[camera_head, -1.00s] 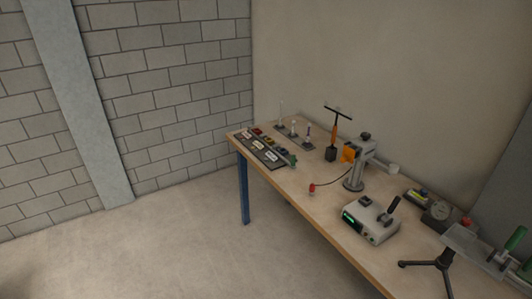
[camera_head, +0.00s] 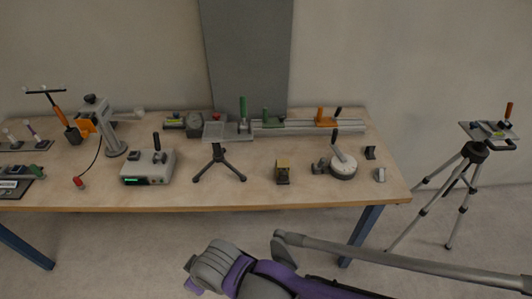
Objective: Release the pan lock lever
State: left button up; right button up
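No part labelled as the pan lock lever can be read. A round grey dial base (camera_head: 343,168) has a dark lever leaning up and left. I cannot tell which lever the task names. Neither gripper's fingers can be made out.
Purple and grey parts, apparently my arm, fill the lower middle. Floor separates table and tripod.

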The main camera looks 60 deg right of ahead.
aim_at(320, 164)
jog(key=z, duration=2.7)
jog(key=i+l+z, duration=0.1)
jog(key=i+z, duration=0.35)
jog(key=i, duration=0.1)
